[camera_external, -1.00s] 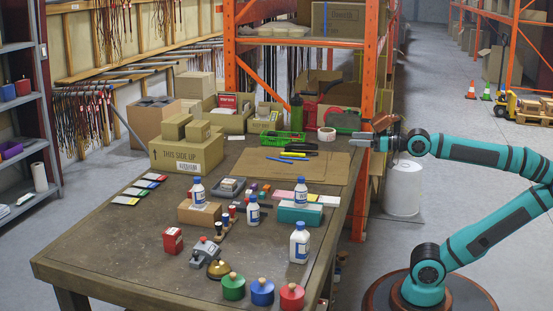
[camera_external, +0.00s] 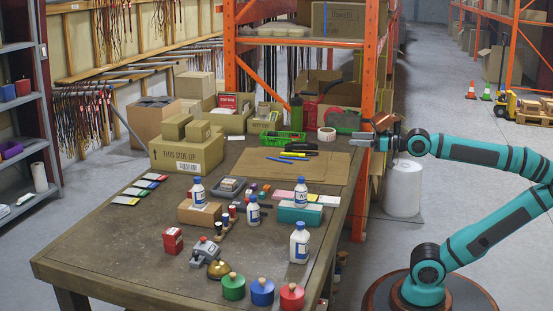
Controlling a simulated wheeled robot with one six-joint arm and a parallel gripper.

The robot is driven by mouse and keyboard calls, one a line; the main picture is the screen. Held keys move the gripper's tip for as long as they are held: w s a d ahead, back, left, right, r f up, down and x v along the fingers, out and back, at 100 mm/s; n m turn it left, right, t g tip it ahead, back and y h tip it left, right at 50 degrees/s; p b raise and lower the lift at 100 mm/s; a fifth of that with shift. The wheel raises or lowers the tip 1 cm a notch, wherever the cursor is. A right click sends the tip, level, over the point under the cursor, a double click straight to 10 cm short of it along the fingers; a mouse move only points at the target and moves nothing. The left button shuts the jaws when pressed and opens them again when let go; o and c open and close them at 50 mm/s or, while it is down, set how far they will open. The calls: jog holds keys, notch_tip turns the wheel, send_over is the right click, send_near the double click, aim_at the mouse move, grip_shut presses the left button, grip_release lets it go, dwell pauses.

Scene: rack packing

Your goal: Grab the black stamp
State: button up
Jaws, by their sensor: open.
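Several small stamps stand in a group near the middle of the table, between the white bottles. A dark-topped one (camera_external: 225,221) stands at the front of this group; it looks black, but it is too small to be sure. My gripper (camera_external: 353,139) is open and empty at the table's far right edge, beside the cardboard mat. It points left and is well apart from the stamps, which lie to its front left.
White bottles (camera_external: 299,243) stand around the stamps, some on a brown box (camera_external: 199,213) and a teal box (camera_external: 300,213). A grey device (camera_external: 205,251) and a brass bell (camera_external: 220,269) are in front. The left front of the table is clear.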

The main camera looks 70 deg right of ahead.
jog(key=shift+c, duration=1.1)
